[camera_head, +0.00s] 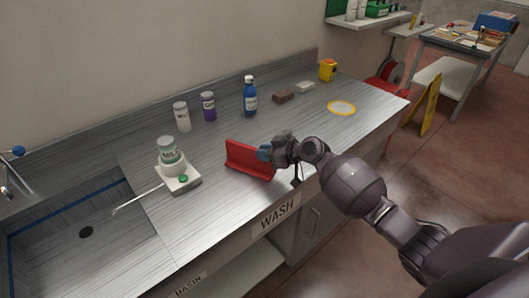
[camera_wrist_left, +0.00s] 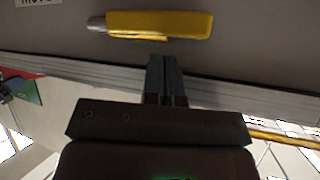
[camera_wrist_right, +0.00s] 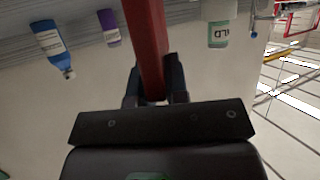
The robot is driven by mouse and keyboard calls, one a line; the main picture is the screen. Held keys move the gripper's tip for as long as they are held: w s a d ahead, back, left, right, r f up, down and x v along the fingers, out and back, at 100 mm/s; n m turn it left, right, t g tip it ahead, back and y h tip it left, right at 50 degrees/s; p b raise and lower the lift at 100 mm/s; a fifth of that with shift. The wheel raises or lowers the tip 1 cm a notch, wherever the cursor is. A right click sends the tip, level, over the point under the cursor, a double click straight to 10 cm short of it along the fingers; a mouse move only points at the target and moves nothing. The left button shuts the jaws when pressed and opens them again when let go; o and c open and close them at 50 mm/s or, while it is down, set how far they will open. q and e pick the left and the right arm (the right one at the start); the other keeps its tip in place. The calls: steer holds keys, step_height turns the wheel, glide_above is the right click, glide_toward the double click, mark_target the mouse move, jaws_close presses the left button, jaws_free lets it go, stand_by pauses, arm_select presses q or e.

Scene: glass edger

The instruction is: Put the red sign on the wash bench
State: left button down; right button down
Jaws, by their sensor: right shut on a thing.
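The red sign (camera_head: 247,161) is a long folded piece at the front of the wash bench top (camera_head: 225,145). My right gripper (camera_head: 266,153) is shut on its right end. In the right wrist view the sign (camera_wrist_right: 148,40) runs up from between the fingers (camera_wrist_right: 155,92). The sign is low over the metal top; I cannot tell whether it touches. A "WASH" label (camera_head: 277,215) is on the bench front below it. My left gripper (camera_wrist_left: 163,75) shows only in its wrist view, its fingers together with nothing between them.
A scale (camera_head: 178,181) with a jar stands left of the sign, near the sink (camera_head: 85,245). Behind are a white bottle (camera_head: 182,117), a purple jar (camera_head: 209,106) and a blue bottle (camera_head: 250,97). A yellow ring (camera_head: 341,108) lies right. A yellow-handled tool (camera_wrist_left: 165,25) is beyond my left fingers.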

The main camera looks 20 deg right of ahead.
arm_select(q)
steer(key=shift+f, duration=0.15)
arm_select(e)
steer(key=shift+f, duration=0.1)
steer(key=c, duration=1.1)
jaws_free()
